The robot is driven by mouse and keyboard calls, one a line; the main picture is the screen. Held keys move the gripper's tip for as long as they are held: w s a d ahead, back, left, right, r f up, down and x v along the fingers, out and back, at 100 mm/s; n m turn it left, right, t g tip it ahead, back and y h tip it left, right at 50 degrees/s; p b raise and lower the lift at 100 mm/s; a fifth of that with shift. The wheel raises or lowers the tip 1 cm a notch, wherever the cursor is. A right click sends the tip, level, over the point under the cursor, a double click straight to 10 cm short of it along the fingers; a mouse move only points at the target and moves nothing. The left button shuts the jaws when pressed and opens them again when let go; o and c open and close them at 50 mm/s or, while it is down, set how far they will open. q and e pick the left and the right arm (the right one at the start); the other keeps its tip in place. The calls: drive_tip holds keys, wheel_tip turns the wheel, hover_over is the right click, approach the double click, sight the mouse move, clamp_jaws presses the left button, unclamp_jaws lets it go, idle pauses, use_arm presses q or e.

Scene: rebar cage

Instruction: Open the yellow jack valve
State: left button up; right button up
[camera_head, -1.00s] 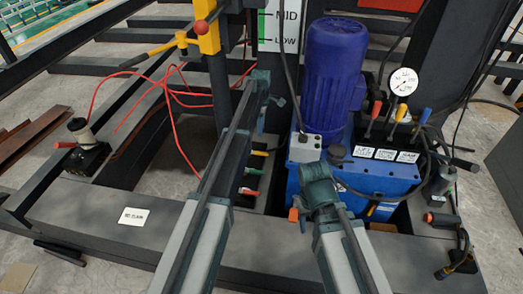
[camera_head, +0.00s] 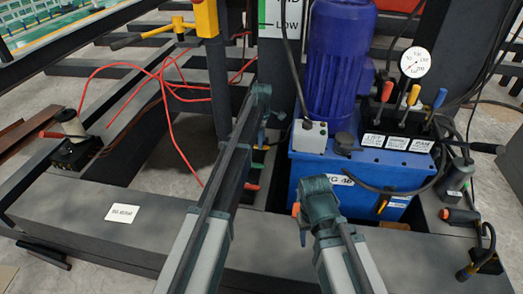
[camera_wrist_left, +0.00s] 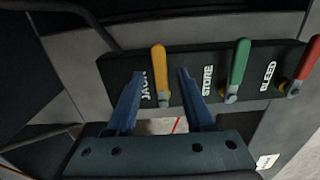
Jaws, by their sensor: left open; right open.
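The yellow jack valve lever (camera_wrist_left: 160,72) stands upright on a black valve block (camera_wrist_left: 200,62) in the left wrist view. Its label is partly hidden behind my left finger. My left gripper (camera_wrist_left: 160,88) is open, with one blue finger on each side of the yellow lever's lower part in the picture. No contact is visible, and the depth between fingers and lever is hard to judge. In the head view my left arm (camera_head: 240,140) covers the yellow lever. My right arm (camera_head: 330,215) is in front of the blue tank, and its gripper does not show.
The green store lever (camera_wrist_left: 237,68) and red bleed lever (camera_wrist_left: 306,62) stand right of the yellow one. The blue pump tank (camera_head: 310,165), its motor (camera_head: 340,65) and a gauge (camera_head: 415,62) are at the right. Red hoses (camera_head: 130,70) lie at the left.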

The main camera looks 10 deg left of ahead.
use_arm(q)
drive_tip(key=shift+f+b, duration=0.45)
drive_tip(key=shift+f, duration=0.4)
clamp_jaws()
idle(0.8)
